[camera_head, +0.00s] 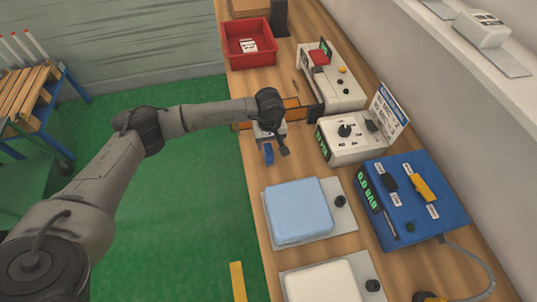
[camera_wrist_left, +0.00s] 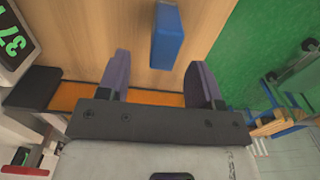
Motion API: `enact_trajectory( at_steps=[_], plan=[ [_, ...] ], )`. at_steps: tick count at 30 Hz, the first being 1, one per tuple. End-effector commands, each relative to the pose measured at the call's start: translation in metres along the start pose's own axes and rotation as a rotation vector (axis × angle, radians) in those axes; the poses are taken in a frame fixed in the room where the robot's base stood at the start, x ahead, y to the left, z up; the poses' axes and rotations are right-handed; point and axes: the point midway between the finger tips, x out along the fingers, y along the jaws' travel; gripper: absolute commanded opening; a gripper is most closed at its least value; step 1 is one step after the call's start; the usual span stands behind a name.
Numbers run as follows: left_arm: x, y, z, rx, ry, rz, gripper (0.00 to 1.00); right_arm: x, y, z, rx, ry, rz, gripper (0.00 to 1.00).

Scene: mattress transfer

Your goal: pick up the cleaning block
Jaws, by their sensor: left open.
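The cleaning block appears to be the small blue block (camera_head: 269,157) lying on the wooden bench near its left edge, partly under my left gripper. In the left wrist view the blue block (camera_wrist_left: 168,38) lies ahead of the fingers, between their lines and nearer the right-hand finger. My left gripper (camera_head: 277,146) is above the bench, coming in from the left. In the left wrist view it (camera_wrist_left: 160,68) is open, with bare wood between its fingers and nothing held. My right gripper is not in view.
An orange-floored, dark-walled tray (camera_head: 292,103) lies just behind the gripper. A white control box (camera_head: 345,152) and a blue device (camera_head: 412,215) stand to the right. A light blue pad (camera_head: 298,210) on a plate is in front. A red bin (camera_head: 232,50) stands farther back.

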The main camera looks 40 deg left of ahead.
Motion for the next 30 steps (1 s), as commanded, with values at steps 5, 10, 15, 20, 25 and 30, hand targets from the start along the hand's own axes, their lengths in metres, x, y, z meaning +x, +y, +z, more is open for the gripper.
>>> enact_trajectory(
  at_steps=[5,10,15,20,25,30],
  plan=[
    [0.015,0.000,0.000,0.000,0.000,0.000,0.60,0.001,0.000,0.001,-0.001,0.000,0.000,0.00],
    [0.019,0.000,0.000,0.000,0.001,0.000,0.60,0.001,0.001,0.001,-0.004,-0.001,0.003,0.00],
    [0.031,-0.002,0.003,0.000,-0.001,-0.001,0.60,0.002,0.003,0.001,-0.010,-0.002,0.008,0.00],
    [0.053,-0.005,0.007,-0.001,-0.002,-0.002,0.60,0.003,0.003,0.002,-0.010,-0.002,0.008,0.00],
    [0.069,-0.005,0.005,-0.002,-0.001,0.000,0.60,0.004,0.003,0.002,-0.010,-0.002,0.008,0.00],
    [0.069,-0.005,0.005,-0.002,0.000,0.000,0.60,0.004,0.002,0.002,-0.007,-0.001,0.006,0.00]
  ],
)
